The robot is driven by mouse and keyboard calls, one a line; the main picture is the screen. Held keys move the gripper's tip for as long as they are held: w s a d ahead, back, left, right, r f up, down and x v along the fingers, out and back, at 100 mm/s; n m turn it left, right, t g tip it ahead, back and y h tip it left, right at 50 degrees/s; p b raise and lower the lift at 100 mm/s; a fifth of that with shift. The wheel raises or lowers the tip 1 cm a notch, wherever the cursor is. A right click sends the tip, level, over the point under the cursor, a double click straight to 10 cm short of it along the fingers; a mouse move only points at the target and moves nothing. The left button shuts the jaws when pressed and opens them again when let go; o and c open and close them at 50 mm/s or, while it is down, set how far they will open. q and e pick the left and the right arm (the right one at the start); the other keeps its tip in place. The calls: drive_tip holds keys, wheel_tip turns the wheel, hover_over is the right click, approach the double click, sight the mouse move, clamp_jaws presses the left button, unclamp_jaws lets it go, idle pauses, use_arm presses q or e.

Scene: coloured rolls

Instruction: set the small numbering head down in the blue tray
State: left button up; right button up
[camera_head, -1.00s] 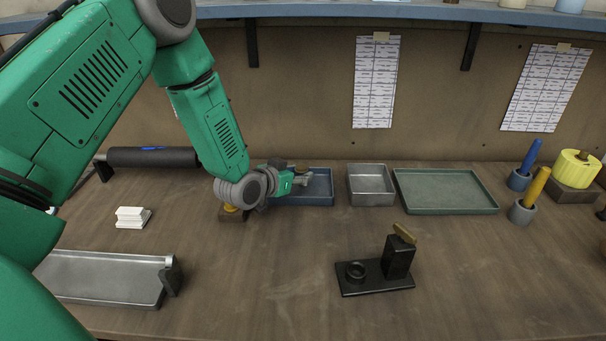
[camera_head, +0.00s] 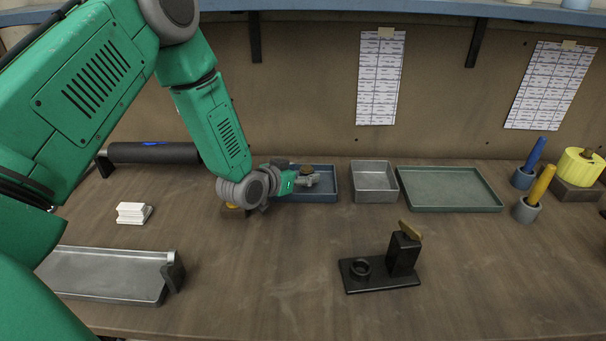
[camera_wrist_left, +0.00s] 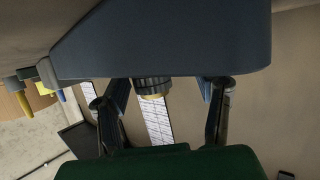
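The blue tray (camera_head: 324,194) stands towards the back of the bench, left of the grey metal tray. It fills the top of the left wrist view (camera_wrist_left: 180,40). The small numbering head, a dark cylinder with a brass-coloured end, shows in the left wrist view (camera_wrist_left: 152,88) against the tray's edge, and as a small brown shape in the head view (camera_head: 306,170). My left gripper (camera_head: 308,180) is over the blue tray. In the left wrist view its fingers (camera_wrist_left: 163,92) are spread, with gaps on both sides of the head. My right gripper is out of view.
A grey metal tray (camera_head: 374,196) and a green tray (camera_head: 450,208) stand to the right. A black stand (camera_head: 380,285) is at front centre. Blue and yellow handles (camera_head: 540,184) in cups stand at right. A long metal tray (camera_head: 105,290) lies front left.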

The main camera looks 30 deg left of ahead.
use_arm(q)
drive_tip(key=shift+s+a+f, duration=0.1)
drive_tip(key=shift+s+f, duration=0.05)
drive_tip(key=shift+s, duration=0.45)
drive_tip(key=v, duration=1)
drive_tip(key=shift+s+r, duration=0.2)
drive_tip(key=shift+r, duration=0.2)
drive_tip(key=shift+s+r, duration=0.1)
